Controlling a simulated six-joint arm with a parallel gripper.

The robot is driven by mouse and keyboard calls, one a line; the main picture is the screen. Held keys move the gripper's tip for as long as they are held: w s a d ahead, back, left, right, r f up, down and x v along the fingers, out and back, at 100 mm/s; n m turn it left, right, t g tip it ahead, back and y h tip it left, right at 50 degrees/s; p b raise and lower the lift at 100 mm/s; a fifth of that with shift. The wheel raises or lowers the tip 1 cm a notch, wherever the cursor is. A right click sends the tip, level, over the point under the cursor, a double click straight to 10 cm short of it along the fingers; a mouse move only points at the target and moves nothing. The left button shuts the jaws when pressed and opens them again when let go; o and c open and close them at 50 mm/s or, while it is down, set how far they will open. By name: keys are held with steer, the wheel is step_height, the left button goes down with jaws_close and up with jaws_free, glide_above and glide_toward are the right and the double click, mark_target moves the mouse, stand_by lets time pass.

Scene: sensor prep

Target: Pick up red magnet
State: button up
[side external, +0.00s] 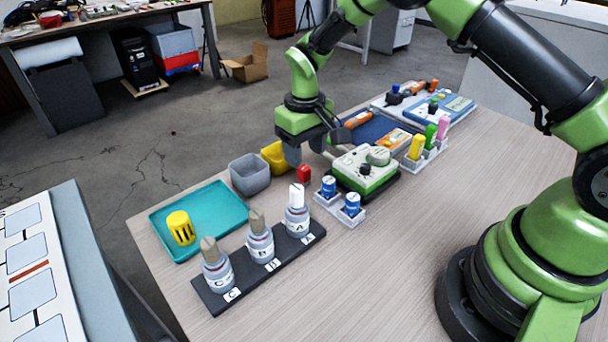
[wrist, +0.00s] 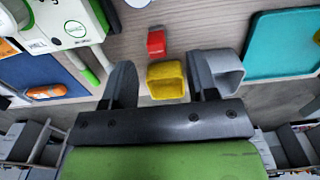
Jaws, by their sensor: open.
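The red magnet (side external: 304,174) is a small red block on the table, between the bins and the green-and-white device. In the wrist view the red magnet (wrist: 156,42) lies beyond the fingertips, roughly in line with the gap between them. My gripper (side external: 314,151) is open and empty, above the table close to the magnet. In the wrist view my gripper (wrist: 160,72) shows its two dark fingers spread apart, with the magnet clear of both.
A yellow bin (side external: 275,156) and a grey bin (side external: 249,174) stand beside the gripper. The green-and-white device (side external: 365,170) is to the right. A holder with blue-labelled vials (side external: 340,209), a black rack of bottles (side external: 262,268) and a teal tray (side external: 217,204) are nearby.

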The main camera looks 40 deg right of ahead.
mark_target(306, 169)
steer(key=f, duration=0.6)
steer(key=shift+w+d+f, duration=0.15)
steer(key=shift+d+f, duration=0.15)
steer(key=shift+f, duration=0.1)
steer(key=shift+c, duration=0.4)
jaws_close()
